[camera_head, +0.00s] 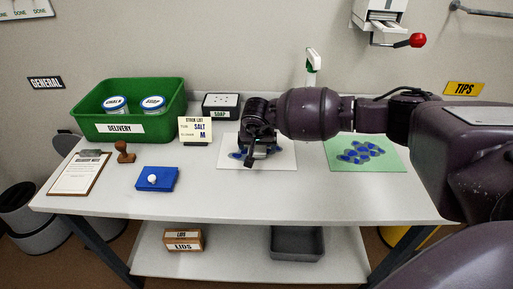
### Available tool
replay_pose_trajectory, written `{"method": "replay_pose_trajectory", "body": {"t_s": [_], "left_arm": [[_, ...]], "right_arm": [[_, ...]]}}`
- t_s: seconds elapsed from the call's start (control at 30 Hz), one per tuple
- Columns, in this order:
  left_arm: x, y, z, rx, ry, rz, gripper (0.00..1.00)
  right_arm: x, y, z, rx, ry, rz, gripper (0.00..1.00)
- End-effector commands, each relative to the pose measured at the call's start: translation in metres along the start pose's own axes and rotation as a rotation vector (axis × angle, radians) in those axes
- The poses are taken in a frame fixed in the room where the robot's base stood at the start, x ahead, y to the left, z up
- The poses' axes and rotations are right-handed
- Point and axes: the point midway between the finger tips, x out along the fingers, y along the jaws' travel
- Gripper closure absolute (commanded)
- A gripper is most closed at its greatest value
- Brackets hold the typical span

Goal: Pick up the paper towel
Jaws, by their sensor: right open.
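A flat white sheet (284,157), which looks like the paper towel, lies on the bench near its middle. Blue patches (235,155) show on it, partly covered by my gripper. My right arm comes in from the right, and my right gripper (253,163) points down over the left part of this sheet. Its fingers are open; I cannot tell whether they touch the sheet. My left gripper is not in view.
A green sheet (388,163) with several blue pieces lies to the right. The front middle is clear.

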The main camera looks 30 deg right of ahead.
Motion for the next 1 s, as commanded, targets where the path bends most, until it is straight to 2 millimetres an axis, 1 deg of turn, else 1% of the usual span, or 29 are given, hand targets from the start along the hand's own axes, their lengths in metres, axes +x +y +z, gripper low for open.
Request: {"method": "replay_pose_trajectory", "body": {"t_s": [0.1, 0.23, 0.27, 0.6, 0.63, 0.87, 1.0], "left_arm": [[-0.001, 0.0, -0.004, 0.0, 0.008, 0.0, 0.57], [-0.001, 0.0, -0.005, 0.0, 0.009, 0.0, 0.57], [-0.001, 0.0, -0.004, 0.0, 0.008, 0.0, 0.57], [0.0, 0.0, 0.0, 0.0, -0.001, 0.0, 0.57], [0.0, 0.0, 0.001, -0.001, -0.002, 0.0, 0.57], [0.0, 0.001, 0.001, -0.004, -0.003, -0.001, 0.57], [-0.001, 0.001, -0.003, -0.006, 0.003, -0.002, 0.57]], "right_arm": [[0.001, 0.0, -0.001, 0.0, 0.002, 0.0, 0.08], [0.0, 0.0, -0.001, 0.001, 0.002, -0.001, 0.08], [0.0, 0.0, -0.001, 0.001, 0.002, -0.001, 0.12], [0.0, 0.0, -0.001, 0.001, 0.002, -0.001, 0.64], [0.0, 0.0, -0.001, 0.001, 0.002, -0.001, 0.66], [-0.002, 0.0, -0.002, 0.001, 0.002, -0.001, 0.66], [-0.014, -0.001, -0.008, 0.001, 0.006, -0.003, 0.66]]}}
